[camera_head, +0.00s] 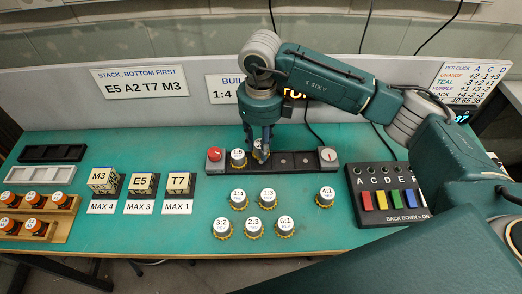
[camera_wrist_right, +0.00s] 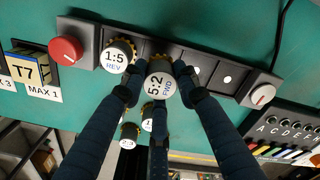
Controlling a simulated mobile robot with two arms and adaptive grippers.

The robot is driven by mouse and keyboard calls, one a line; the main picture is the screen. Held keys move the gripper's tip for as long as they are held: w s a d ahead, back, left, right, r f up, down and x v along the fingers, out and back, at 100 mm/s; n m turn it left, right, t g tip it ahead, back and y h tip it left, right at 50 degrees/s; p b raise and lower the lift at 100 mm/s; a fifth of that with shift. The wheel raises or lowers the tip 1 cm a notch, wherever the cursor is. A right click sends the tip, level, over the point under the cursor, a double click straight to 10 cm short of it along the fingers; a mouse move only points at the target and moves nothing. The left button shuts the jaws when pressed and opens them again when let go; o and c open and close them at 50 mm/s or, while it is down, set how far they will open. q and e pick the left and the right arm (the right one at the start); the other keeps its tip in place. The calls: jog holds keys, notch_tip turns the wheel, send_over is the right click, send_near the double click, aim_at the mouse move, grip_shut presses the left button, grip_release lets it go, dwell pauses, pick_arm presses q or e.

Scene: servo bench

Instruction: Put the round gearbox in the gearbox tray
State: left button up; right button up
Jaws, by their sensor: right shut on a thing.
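My right gripper (camera_head: 263,141) points down over the black slotted rail (camera_head: 306,161) at the back of the bench. Its fingers are shut on a round gearbox (camera_wrist_right: 160,86) marked 5:2 FWD, with a yellow toothed rim. The gearbox is at the slot beside another round gearbox (camera_wrist_right: 116,61) marked 1:5 REV; whether it is fully seated I cannot tell. In the head view the fingers partly cover it. No tray is labelled as the gearbox tray; a black tray (camera_head: 53,153) and a white tray (camera_head: 46,176) lie at the far left. My left gripper is not in view.
Several round gearboxes (camera_head: 253,228) stand in front. Blocks M3 (camera_head: 103,180), E5 (camera_head: 142,184) and T7 (camera_head: 178,183) sit left. A coloured button box (camera_head: 388,200) is right.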

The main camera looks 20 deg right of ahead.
notch_tip(320, 180, down, 4)
jog(key=shift+r+p, duration=0.2)
jog(key=shift+p, duration=0.2)
jog(key=shift+f, duration=0.3)
jog(key=o, duration=0.9)
jog(key=shift+r, duration=0.1)
jog(key=shift+r, duration=0.2)
notch_tip(320, 180, up, 10)
jog(key=b, duration=0.3)
jog(key=shift+r, duration=0.9)
